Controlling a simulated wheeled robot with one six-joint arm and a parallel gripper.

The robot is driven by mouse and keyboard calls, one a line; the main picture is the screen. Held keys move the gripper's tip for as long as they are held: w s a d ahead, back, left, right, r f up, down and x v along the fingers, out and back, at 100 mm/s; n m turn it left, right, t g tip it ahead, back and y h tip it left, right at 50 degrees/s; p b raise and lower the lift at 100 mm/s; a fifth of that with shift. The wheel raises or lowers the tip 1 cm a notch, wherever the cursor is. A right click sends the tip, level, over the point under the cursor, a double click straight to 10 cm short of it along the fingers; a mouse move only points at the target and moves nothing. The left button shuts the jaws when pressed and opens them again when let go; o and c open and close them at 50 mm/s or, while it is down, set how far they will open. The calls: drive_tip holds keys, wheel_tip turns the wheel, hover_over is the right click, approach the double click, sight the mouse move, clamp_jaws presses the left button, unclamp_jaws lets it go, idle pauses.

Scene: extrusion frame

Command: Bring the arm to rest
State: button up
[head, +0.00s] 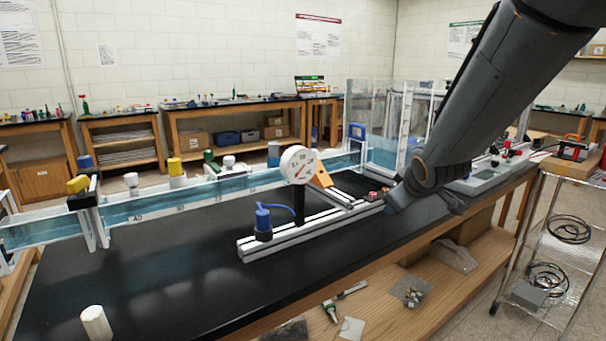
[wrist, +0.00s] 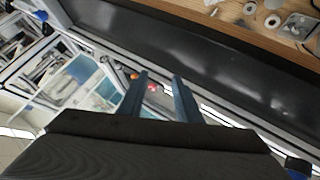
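My gripper shows in the wrist view (wrist: 160,82) as two blue-grey fingers standing apart, with nothing between them. A small red thing shows beyond the gap. In the head view my dark arm (head: 490,95) comes down from the upper right and bends low over the right part of the black bench top (head: 190,265). There its end is close to the right end of the aluminium extrusion frame (head: 315,228); I cannot tell whether they touch. The fingertips are not clear in the head view.
A white dial gauge (head: 298,165) and a blue fitting (head: 263,222) stand at the extrusion frame. A long clear water channel (head: 150,208) runs behind. A white cylinder (head: 96,322) stands front left. A wire rack (head: 560,230) is at right. The front left bench top is mostly clear.

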drive_tip(key=s+a+f+m+g, duration=0.1)
drive_tip(key=s+f+m+g, duration=0.1)
drive_tip(key=s, duration=0.8)
drive_tip(key=s+a+f+m+g, duration=0.2)
drive_tip(key=s+f+g, duration=0.2)
drive_tip(key=s, duration=0.6)
drive_tip(key=s+a+f+m+g, duration=0.1)
drive_tip(key=s+f+m+g, duration=0.2)
drive_tip(key=s, duration=0.7)
wheel_tip(320, 180, down, 3)
drive_tip(key=shift+a+r+g, duration=0.15)
drive_tip(key=shift+a+g, duration=0.15)
drive_tip(key=shift+a, duration=0.05)
